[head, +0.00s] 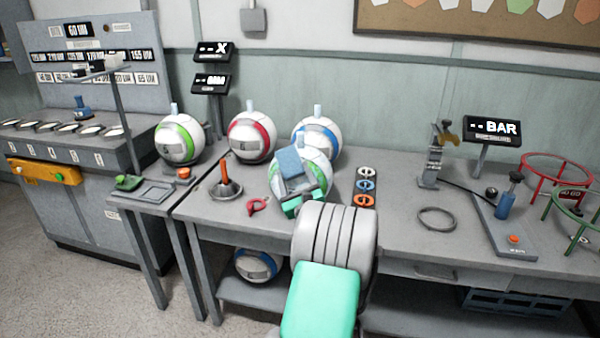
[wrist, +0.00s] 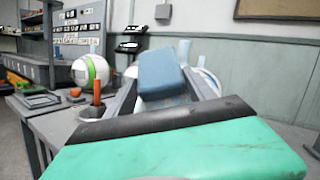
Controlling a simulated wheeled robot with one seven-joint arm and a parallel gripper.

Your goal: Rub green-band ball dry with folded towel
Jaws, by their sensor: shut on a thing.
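The green-band ball (head: 180,140) sits at the left end of the bench, by a scale-like stand. It also shows at the left in the wrist view (wrist: 90,72), apart from my gripper. My gripper (head: 296,186) is shut on a folded blue towel (head: 291,163), held up between the fingers; the towel is large in the wrist view (wrist: 160,75). Another white ball (head: 318,168), with some green on it, is right behind my gripper in the head view and partly hidden. I cannot tell whether the towel touches it.
A red-band ball (head: 251,138) and a blue-band ball (head: 325,134) stand at the back. An orange-handled tool (head: 226,180) stands upright in a grey base, near a red clip (head: 257,206).

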